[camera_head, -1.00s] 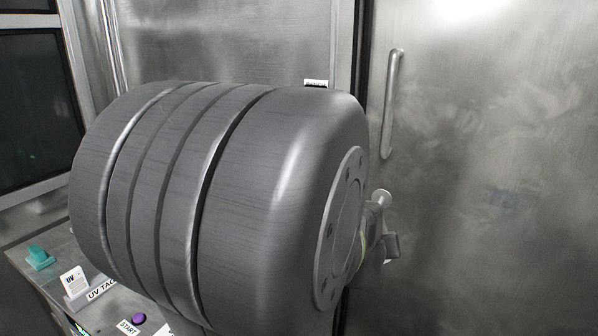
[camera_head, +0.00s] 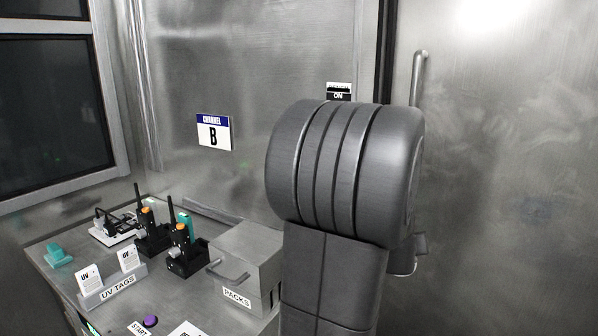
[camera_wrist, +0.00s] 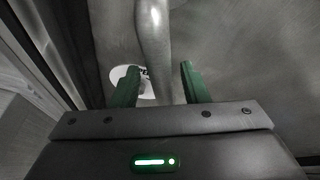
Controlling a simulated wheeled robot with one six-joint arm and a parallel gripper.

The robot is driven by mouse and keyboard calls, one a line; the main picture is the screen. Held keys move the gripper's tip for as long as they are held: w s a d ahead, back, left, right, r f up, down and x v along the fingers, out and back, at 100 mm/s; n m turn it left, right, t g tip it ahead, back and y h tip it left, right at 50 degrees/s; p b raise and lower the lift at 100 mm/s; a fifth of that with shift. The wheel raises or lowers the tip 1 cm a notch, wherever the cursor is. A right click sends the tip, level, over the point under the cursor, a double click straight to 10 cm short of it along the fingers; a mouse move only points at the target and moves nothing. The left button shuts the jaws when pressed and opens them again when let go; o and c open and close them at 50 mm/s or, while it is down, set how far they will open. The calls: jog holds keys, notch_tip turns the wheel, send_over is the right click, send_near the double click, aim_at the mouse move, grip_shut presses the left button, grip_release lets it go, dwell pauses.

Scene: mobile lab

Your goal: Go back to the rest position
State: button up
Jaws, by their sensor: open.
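In the wrist view my gripper (camera_wrist: 158,72) is open, with its two green fingers apart. A metal bar handle (camera_wrist: 153,40) runs down between the fingers in the picture. I cannot tell how far it is from them, and its lower end is hidden by my gripper body. A round white label (camera_wrist: 122,76) with dark letters, partly covered by the left finger, is behind. In the head view my grey arm stands folded at the centre-right and hides the gripper and much of the door behind it.
The metal door (camera_head: 510,170) with an upright handle (camera_head: 418,75) is at the right. At the lower left, a bench (camera_head: 195,300) carries radios (camera_head: 182,250), a UV tags holder (camera_head: 115,287), a packs box (camera_head: 250,255) and a purple button (camera_head: 150,321). A Channel B sign (camera_head: 213,132) is on the wall.

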jog(key=shift+s+a+r, duration=0.1)
jog(key=p+v, duration=0.6)
jog(key=v, duration=0.8)
jog(key=b+x, duration=0.6)
jog(key=x, duration=0.8)
jog(key=shift+d, duration=0.2)
jog(key=shift+s+d+r+n+g+h+p, duration=0.2)
jog(key=shift+d+n+g+h+p, duration=0.15)
jog(key=shift+n+p, duration=0.3)
